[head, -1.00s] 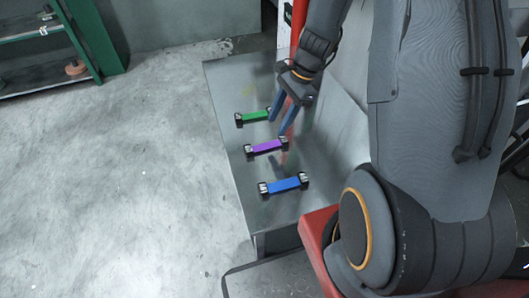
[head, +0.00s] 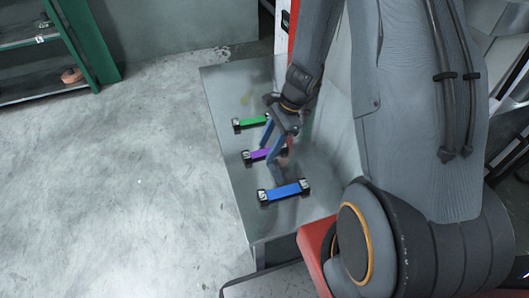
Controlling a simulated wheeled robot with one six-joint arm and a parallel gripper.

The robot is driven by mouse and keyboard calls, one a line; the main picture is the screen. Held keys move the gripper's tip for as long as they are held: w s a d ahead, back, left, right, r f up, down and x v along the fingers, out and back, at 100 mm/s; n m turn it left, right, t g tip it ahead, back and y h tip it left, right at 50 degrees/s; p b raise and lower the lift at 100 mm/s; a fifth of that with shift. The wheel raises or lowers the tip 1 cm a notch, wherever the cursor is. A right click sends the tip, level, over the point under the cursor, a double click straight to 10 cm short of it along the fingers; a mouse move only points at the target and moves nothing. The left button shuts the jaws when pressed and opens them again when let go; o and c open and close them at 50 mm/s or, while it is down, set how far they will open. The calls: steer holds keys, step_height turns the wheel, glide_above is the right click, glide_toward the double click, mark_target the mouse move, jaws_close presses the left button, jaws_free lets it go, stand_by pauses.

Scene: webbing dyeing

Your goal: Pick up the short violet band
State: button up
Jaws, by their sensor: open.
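The short violet band (head: 260,155) lies on the grey metal table between a green band and a blue band. Black pieces cap its ends, and its right part is partly hidden by my gripper. My gripper (head: 270,153) has two blue fingers and is open, pointing down at the violet band. The fingers appear to be at or just above the band. I cannot tell whether they touch it.
The green band (head: 252,122) lies behind the violet one, and the blue band (head: 285,191) lies in front of it. The metal table (head: 226,88) has bare room along its far left part. A green shelf (head: 88,50) stands at the far left.

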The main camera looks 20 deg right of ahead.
jaws_close()
